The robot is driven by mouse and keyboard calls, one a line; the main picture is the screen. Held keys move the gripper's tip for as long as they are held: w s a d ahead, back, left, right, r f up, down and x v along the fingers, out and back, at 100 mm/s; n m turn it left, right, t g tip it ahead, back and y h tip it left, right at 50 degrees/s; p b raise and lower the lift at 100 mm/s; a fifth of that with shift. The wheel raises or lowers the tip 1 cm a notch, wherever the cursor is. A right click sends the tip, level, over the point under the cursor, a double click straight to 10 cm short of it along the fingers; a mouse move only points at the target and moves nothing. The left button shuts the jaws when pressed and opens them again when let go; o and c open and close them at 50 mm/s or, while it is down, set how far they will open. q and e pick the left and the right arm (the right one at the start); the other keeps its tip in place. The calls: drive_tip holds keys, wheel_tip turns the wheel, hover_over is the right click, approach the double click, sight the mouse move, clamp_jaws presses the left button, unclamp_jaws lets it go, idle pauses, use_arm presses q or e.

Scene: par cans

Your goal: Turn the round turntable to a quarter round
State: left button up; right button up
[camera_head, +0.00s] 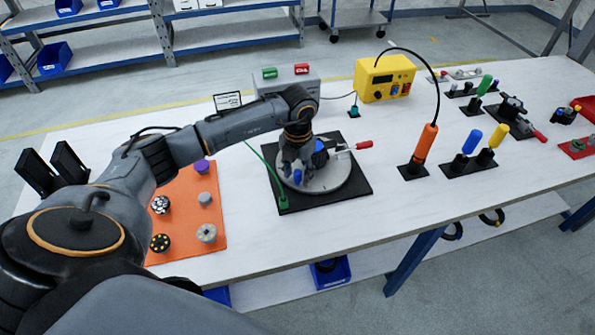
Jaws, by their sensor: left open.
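The round grey turntable (325,181) lies on a square black base (356,188) near the middle of the white table. My left gripper (292,174) is over the left part of the disc, pointing down, with its fingers apart. A small blue part (297,176) shows by the fingertips, and a larger blue part (320,156) stands on the disc just right of the gripper. I cannot tell whether the fingers touch either one. A red-handled tool (360,145) sticks out at the disc's right side. My gripper and wrist hide the back left of the disc. My right gripper is not in view.
An orange mat (207,238) with several small round pieces lies left of the turntable. A grey box (305,92) with green and red labels and a yellow device (384,78) stand behind. An orange-handled tool (425,143) and screwdrivers in holders (470,168) stand right. Bare table lies in front.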

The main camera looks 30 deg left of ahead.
use_arm(q)
clamp_jaws()
drive_tip(key=shift+d, duration=0.15)
idle(0.4)
